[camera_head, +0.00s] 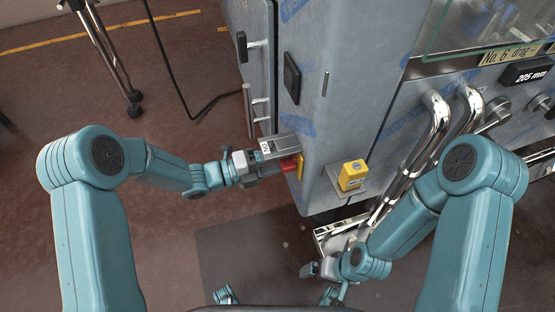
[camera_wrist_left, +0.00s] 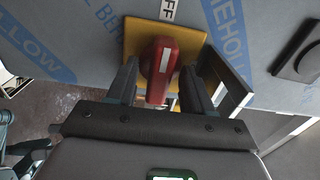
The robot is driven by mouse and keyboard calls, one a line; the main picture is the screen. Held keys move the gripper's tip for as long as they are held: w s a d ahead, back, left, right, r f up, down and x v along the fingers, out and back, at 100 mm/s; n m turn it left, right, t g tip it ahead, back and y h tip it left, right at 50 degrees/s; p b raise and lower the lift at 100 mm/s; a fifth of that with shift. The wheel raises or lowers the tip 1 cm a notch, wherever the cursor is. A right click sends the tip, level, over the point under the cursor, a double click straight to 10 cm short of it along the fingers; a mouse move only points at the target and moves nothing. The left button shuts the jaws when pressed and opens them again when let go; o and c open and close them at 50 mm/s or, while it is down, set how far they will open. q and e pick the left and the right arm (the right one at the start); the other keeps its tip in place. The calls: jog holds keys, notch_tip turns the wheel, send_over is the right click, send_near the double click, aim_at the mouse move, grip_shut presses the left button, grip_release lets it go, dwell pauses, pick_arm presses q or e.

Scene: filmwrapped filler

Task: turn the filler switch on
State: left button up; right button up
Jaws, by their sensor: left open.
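The filler switch is a red rotary knob (camera_wrist_left: 158,68) with a white stripe, on a yellow plate (camera_wrist_left: 138,38) on the filler's side wall. The stripe points roughly toward a white label (camera_wrist_left: 168,9) reading "FF", its start cut off by the frame. In the head view the red knob (camera_head: 289,165) shows at the tip of my left gripper (camera_head: 288,163). In the left wrist view the fingers of my left gripper (camera_wrist_left: 158,88) stand open, one on each side of the knob, with gaps visible. My right gripper (camera_head: 314,270) is low at the filler's foot, its jaws unclear.
The filler cabinet (camera_head: 355,80), partly covered in printed blue film, fills the middle and right. A yellow box (camera_head: 352,174) sits on a small bracket. Bent steel pipes (camera_head: 435,125) are near my right arm. A thin stand (camera_head: 110,60) and black cable are at left.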

pick_arm(q)
grip_shut()
jog(key=shift+m, duration=0.3)
jog(key=m+b, duration=0.3)
jog(key=m, duration=1.4)
jog(key=shift+m, duration=0.3)
dwell(0.5)
